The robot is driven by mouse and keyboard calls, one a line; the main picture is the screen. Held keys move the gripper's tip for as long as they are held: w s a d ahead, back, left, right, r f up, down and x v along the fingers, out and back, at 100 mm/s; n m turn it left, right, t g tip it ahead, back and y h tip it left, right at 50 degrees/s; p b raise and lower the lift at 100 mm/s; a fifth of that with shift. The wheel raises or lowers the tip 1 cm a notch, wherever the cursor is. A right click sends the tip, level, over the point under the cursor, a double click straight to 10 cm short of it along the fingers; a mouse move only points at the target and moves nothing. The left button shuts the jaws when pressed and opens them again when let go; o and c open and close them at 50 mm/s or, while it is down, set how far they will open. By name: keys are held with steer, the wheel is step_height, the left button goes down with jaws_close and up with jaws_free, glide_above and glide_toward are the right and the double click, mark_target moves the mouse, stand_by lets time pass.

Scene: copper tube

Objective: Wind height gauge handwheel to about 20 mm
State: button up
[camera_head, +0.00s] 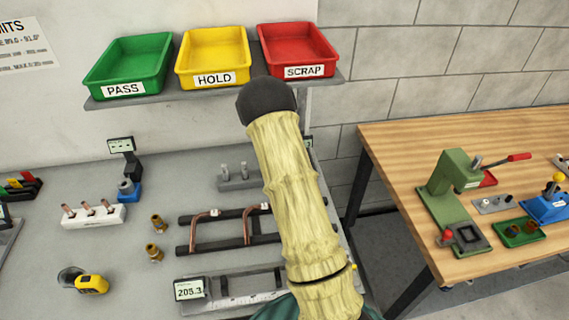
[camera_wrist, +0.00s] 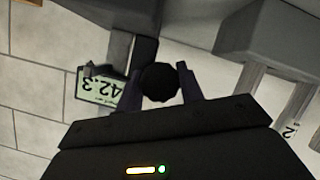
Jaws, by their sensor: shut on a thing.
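In the wrist view the height gauge's digital display (camera_wrist: 98,87) is tilted and upside down, and it appears to read 42.3. Beside it is a dark round handwheel (camera_wrist: 159,79). My gripper (camera_wrist: 160,86) is shut on the handwheel, with one finger on each side of it. A grey column (camera_wrist: 118,50) rises next to the display. In the head view my own arm covers the gripper and most of the gauge. Only a small edge of a display (camera_head: 308,142) shows to the right of the arm.
Green (camera_head: 128,65), yellow (camera_head: 213,55) and red (camera_head: 297,50) trays stand on a shelf above the bench. A copper tube in a dark fixture (camera_head: 225,228) and a caliper display reading 205.3 (camera_head: 189,289) lie near my arm. A wooden table (camera_head: 400,150) is at right.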

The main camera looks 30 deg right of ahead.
steer(key=n+b, duration=0.1)
steer(key=n+h+b, duration=0.1)
steer(key=shift+a+f+h+b, duration=0.2)
steer(key=shift+f+h+b, duration=0.1)
steer(key=shift+b, duration=0.05)
steer(key=shift+d+r+n, duration=0.1)
steer(key=shift+r+n, duration=0.1)
steer(key=shift+n, duration=0.3)
steer(key=shift+w, duration=0.1)
steer(key=shift+w+r, duration=0.1)
steer(key=shift+r, duration=0.05)
stand_by(0.4)
steer(key=o, duration=1)
steer(key=shift+w, duration=0.1)
steer(key=shift+c, duration=0.2)
steer(key=shift+r, duration=0.15)
steer(key=shift+s, duration=0.2)
steer(key=shift+s+f, duration=0.1)
steer(key=shift+f, duration=0.1)
